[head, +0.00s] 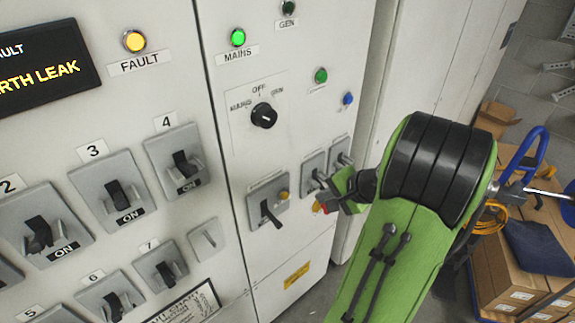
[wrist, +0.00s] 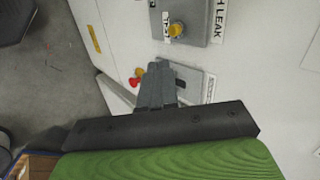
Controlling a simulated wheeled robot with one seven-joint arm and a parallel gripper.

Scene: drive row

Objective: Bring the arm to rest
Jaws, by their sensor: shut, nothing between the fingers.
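My arm (head: 385,260) is green with black joint bands and stretches up from the bottom of the head view. Its gripper (head: 345,190) is small there and partly hidden by the arm, in front of the lower right switch plates of the grey cabinet. In the wrist view the fingers of my gripper (wrist: 158,80) lie together with nothing held. They overlap a grey switch plate (wrist: 195,82); I cannot tell whether they touch it.
The cabinet has numbered switches (head: 118,197), a black rotary knob (head: 264,115), a lever plate (head: 268,208) and lit lamps (head: 238,37). A yellow button (wrist: 176,30) shows in the wrist view. Cardboard boxes (head: 505,270) stand at right. Grey floor (wrist: 55,75) is open beside the cabinet.

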